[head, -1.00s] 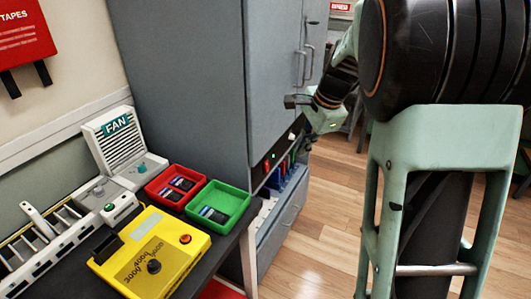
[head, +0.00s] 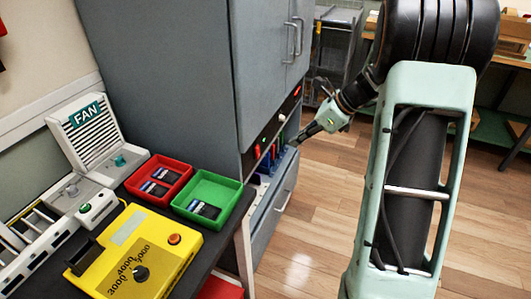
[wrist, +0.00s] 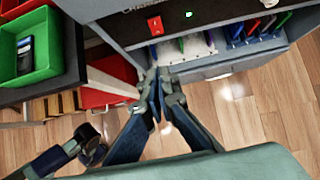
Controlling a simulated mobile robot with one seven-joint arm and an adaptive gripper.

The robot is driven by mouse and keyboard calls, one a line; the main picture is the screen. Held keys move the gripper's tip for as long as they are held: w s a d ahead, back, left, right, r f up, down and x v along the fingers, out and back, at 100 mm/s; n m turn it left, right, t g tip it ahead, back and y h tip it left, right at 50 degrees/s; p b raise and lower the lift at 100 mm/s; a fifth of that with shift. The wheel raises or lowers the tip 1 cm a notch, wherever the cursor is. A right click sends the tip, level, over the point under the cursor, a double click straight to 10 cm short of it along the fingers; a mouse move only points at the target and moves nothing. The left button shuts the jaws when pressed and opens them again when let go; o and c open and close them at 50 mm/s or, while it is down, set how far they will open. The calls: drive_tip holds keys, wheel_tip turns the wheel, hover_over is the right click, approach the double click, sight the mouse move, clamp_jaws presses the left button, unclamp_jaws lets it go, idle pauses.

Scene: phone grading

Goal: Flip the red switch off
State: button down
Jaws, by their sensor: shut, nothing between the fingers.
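The red switch (wrist: 155,25) is a small bright red rocker on the dark front strip of the grey cabinet (wrist: 131,31), left of a green light (wrist: 188,14). It also shows in the head view (head: 257,152) as a small red patch. My gripper (wrist: 161,76) is shut and empty, below the switch in the wrist picture and apart from it. In the head view my gripper (head: 299,138) points left at the cabinet's open bay, to the right of the switch. I cannot tell which way the rocker is tipped.
A white knob (head: 282,118) sits on the same strip. Blue, red and green upright pieces (head: 275,160) stand in the bay above a grey drawer (head: 276,215). The table with a green tray (head: 236,210) is to the left. The wooden floor at right is clear.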

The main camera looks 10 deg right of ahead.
sight(257, 152)
drive_tip(key=a+r+b+x, duration=0.1)
drive_tip(key=x, duration=0.5)
drive_tip(key=w+a+b+x, duration=0.1)
drive_tip(key=x, duration=0.6)
drive_tip(key=shift+r+b, duration=0.3)
drive_tip(key=shift+r, duration=0.05)
drive_tip(key=shift+w, duration=0.1)
